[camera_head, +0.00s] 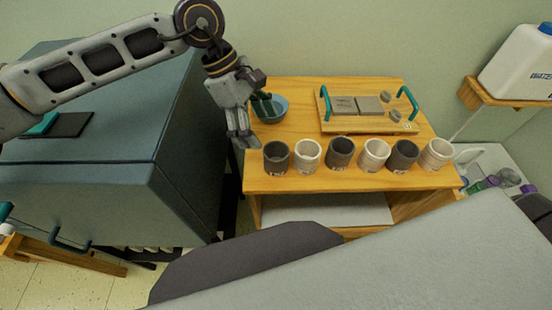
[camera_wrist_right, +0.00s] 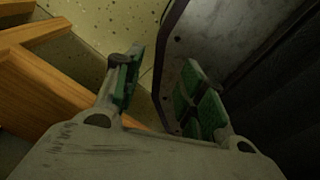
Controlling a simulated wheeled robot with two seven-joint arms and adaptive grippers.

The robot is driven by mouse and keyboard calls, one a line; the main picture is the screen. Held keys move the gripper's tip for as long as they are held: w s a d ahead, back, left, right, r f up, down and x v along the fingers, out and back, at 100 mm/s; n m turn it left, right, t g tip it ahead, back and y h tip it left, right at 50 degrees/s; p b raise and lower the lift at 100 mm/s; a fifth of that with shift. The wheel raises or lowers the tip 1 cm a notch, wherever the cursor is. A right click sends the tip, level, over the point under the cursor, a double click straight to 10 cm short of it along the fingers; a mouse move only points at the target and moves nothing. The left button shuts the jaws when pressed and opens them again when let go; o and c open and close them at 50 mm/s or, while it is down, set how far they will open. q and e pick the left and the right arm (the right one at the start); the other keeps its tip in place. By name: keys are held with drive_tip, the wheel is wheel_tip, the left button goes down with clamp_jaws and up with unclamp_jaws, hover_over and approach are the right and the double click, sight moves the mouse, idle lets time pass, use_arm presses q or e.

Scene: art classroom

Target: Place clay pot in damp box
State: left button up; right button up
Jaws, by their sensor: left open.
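Several clay pots stand upright in a row along the front of the wooden table, alternating dark grey and pale. The leftmost is a dark clay pot (camera_head: 276,157), with a pale pot (camera_head: 308,156) beside it. My left gripper (camera_head: 243,139) points down, open and empty, just left of the dark pot and apart from it. The large blue-grey box (camera_head: 110,140), apparently the damp box, stands left of the table; its top looks closed. My right gripper (camera_wrist_right: 160,95) is open and empty in the right wrist view, with green pads on its fingers.
A blue bowl (camera_head: 270,108) sits behind the pots, close to my left gripper. A wooden tray (camera_head: 393,117) with teal handles lies at the back of the table (camera_head: 300,90). A white jug (camera_head: 518,62) stands on a wall shelf. Wooden beams (camera_wrist_right: 45,95) are near my right gripper.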

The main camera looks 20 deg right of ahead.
sight(268, 145)
use_arm(q)
drive_tip(key=x, duration=0.5)
drive_tip(key=shift+f+p, duration=0.2)
drive_tip(key=shift+p, duration=0.2)
drive_tip(key=shift+s+d+f, duration=0.15)
drive_tip(key=shift+d+f, duration=0.05)
drive_tip(key=shift+f, duration=0.3)
use_arm(e)
drive_tip(key=shift+w+a+r, duration=0.1)
drive_tip(key=shift+a+r, duration=0.2)
drive_tip(key=shift+r, duration=0.25)
use_arm(q)
drive_tip(key=shift+p+x, duration=0.7)
drive_tip(key=shift+x, duration=0.55)
drive_tip(key=shift+w+p+x, duration=0.2)
drive_tip(key=shift+p+x, duration=0.1)
drive_tip(key=shift+x, duration=1.05)
use_arm(e)
drive_tip(key=shift+a+r, duration=0.2)
drive_tip(key=shift+r, duration=0.3)
drive_tip(key=shift+a+r, duration=0.15)
drive_tip(key=shift+r, duration=0.3)
drive_tip(key=shift+d, duration=0.1)
